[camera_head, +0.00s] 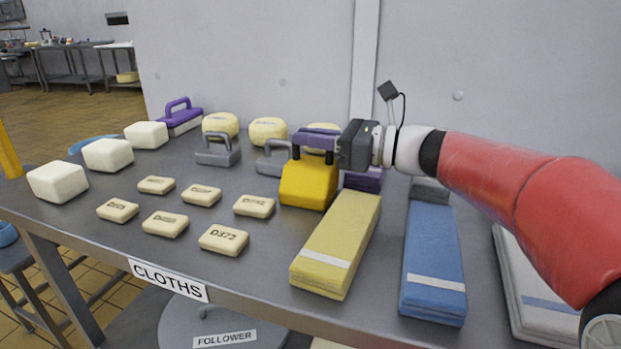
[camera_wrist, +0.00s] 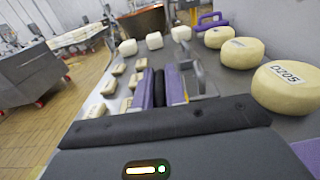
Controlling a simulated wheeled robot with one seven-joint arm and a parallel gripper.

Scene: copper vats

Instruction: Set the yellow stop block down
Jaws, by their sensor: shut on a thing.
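The yellow stop block (camera_head: 308,187) is in the middle of the head view, between the small labelled blocks and the folded yellow cloths. My gripper (camera_head: 318,141) comes in from the right, its purple fingers shut at the top of the block. In the wrist view my gripper (camera_wrist: 160,88) has its purple fingers closed on a dark upright piece, apparently the block's handle.
The grey table (camera_head: 235,270) holds folded yellow cloths (camera_head: 337,240) and blue cloths (camera_head: 432,260) in front and right. Small labelled blocks (camera_head: 223,239) lie left, white blocks (camera_head: 108,155) farther left. Grey handled blocks (camera_head: 217,152) and round cheeses (camera_head: 268,130) stand behind, near the wall.

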